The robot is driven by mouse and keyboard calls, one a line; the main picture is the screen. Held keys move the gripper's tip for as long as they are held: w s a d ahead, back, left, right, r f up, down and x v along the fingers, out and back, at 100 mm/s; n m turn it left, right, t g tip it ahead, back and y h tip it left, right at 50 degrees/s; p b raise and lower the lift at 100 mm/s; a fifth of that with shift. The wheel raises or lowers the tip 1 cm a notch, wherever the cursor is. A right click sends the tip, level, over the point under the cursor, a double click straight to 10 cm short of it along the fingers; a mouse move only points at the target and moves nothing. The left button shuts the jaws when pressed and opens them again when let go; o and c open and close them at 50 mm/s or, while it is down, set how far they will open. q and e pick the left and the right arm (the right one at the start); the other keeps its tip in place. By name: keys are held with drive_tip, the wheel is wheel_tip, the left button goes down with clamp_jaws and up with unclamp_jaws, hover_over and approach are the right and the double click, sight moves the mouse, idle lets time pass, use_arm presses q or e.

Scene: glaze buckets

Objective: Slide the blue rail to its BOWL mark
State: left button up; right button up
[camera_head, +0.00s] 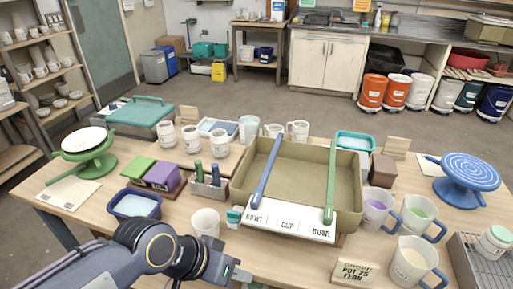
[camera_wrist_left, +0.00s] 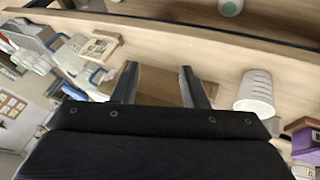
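The blue rail (camera_head: 268,171) lies across the olive tray (camera_head: 302,160), toward its left side. Its near end is at the left BOWL lettering on the white label strip (camera_head: 288,224), which reads BOWL, CUP, BOWL. A green rail (camera_head: 331,187) lies across the right side, its near end by the right BOWL lettering. My left gripper (camera_head: 239,276) is low in the head view, in front of the tray and apart from both rails. In the left wrist view, its two fingers (camera_wrist_left: 158,85) are spread with nothing held between them. My right gripper is not in view.
A white cup (camera_head: 206,222) stands just beyond my left gripper. Mugs (camera_head: 409,264) and a small sign (camera_head: 355,273) crowd the right front.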

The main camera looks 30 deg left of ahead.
use_arm(q)
wheel_tip(320, 180, up, 12)
drive_tip(key=w+p, duration=0.1)
drive_tip(key=p, duration=0.7)
drive_tip(key=n+g+y+p, duration=0.1)
drive_tip(key=g+y+p, duration=0.2)
drive_tip(key=g, duration=0.3)
hover_over(256, 197)
drive_tip(key=shift+s, duration=0.45)
drive_tip(key=shift+w+f+y, duration=0.15)
drive_tip(key=shift+w+y, duration=0.15)
drive_tip(key=shift+w, duration=0.05)
drive_tip(key=shift+w+f+n, duration=0.1)
drive_tip(key=shift+f+n, duration=0.15)
drive_tip(key=shift+n, duration=0.05)
wheel_tip(256, 197, down, 7)
drive_tip(key=shift+f+p, duration=0.15)
drive_tip(key=shift+p, duration=0.2)
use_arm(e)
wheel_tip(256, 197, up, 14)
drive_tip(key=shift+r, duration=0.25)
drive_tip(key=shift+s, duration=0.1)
use_arm(q)
clamp_jaws()
